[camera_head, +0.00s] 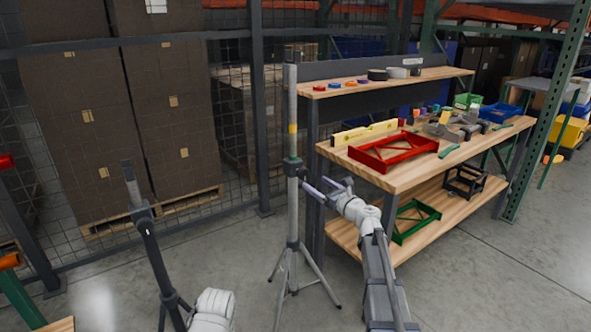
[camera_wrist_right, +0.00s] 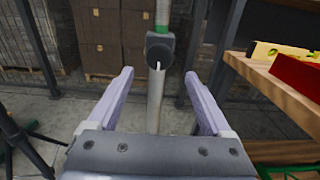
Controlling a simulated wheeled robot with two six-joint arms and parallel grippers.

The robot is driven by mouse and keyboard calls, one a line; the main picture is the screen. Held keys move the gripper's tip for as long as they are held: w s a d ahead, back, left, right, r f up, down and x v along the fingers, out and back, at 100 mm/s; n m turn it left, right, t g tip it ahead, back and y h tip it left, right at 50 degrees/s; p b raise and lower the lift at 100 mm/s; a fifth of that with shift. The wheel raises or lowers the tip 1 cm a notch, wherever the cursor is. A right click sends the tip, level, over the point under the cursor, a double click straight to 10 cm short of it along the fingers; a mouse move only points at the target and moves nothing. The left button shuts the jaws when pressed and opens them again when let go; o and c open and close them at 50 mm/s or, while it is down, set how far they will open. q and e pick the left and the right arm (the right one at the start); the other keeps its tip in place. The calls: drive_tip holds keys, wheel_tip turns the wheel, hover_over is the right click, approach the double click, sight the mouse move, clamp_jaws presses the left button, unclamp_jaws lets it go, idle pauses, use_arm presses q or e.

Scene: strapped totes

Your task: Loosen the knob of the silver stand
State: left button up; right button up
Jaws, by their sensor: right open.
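The silver stand (camera_head: 293,213) is an upright pole on tripod legs, with a green collar and a yellow band, left of the workbench. Its dark round knob (camera_wrist_right: 160,49) shows in the right wrist view, just below the green collar, with a pale slot facing me. My right gripper (camera_head: 325,188) is open and empty at knob height beside the pole. In the right wrist view its two lilac fingers (camera_wrist_right: 158,98) stand either side of the pole, with the knob beyond the tips. My left arm shows only as a white part at the bottom edge; its gripper is out of view.
A wooden workbench (camera_head: 399,185) with a red frame (camera_head: 393,150) and a yellow level (camera_head: 364,133) stands close on the right. A dark stand (camera_head: 153,245) is at left. Stacked boxes (camera_head: 93,124) sit behind the mesh fence.

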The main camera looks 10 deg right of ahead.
sight(305, 176)
drive_tip(key=shift+x, duration=3.9)
drive_tip(key=shift+c, duration=0.2)
clamp_jaws()
